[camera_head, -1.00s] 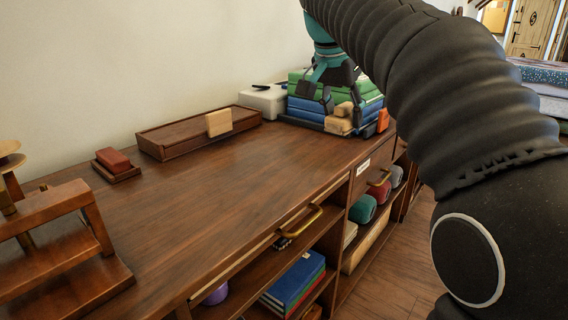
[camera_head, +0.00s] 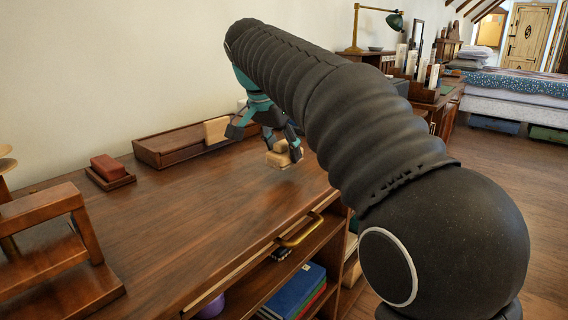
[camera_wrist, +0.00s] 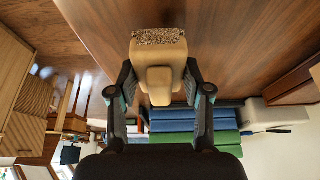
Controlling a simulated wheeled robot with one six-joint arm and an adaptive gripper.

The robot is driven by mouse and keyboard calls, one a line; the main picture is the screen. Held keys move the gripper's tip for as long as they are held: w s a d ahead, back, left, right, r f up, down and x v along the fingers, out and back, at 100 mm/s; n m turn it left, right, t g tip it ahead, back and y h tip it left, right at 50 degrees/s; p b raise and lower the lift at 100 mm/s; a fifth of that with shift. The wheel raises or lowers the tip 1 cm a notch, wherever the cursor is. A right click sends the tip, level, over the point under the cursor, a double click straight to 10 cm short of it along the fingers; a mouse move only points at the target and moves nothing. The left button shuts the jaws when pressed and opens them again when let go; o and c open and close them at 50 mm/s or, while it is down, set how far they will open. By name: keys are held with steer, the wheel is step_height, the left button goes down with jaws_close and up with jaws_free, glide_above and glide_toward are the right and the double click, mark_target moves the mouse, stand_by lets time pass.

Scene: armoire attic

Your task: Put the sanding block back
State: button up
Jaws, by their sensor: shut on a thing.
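The sanding block (camera_head: 284,156) is a pale tan block with a narrower grip on top. My gripper (camera_head: 272,137) is shut on it and holds it over the dark wooden counter, right of the long tray. In the wrist view the block (camera_wrist: 159,56) sits between my fingertips (camera_wrist: 160,88); a speckled, gritty face shows at its far end. My arm hides part of the counter behind the gripper in the head view. The gap between block and counter is hard to judge.
A long wooden tray (camera_head: 170,146) with a tan piece (camera_head: 215,131) at its edge stands by the wall. A red block (camera_head: 108,166) rests on a small wooden base. A wooden frame (camera_head: 45,220) stands at left. Blue and green books (camera_wrist: 190,125) show beyond my gripper. The middle counter is clear.

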mark_target(280, 152)
steer(key=shift+f+b, duration=0.4)
steer(key=shift+f, duration=1.1)
steer(key=shift+f, duration=0.2)
steer(key=o, duration=1.2)
steer(key=shift+r, duration=0.1)
steer(key=p+v, duration=0.4)
steer(key=v, duration=0.8)
steer(key=shift+d, duration=0.15)
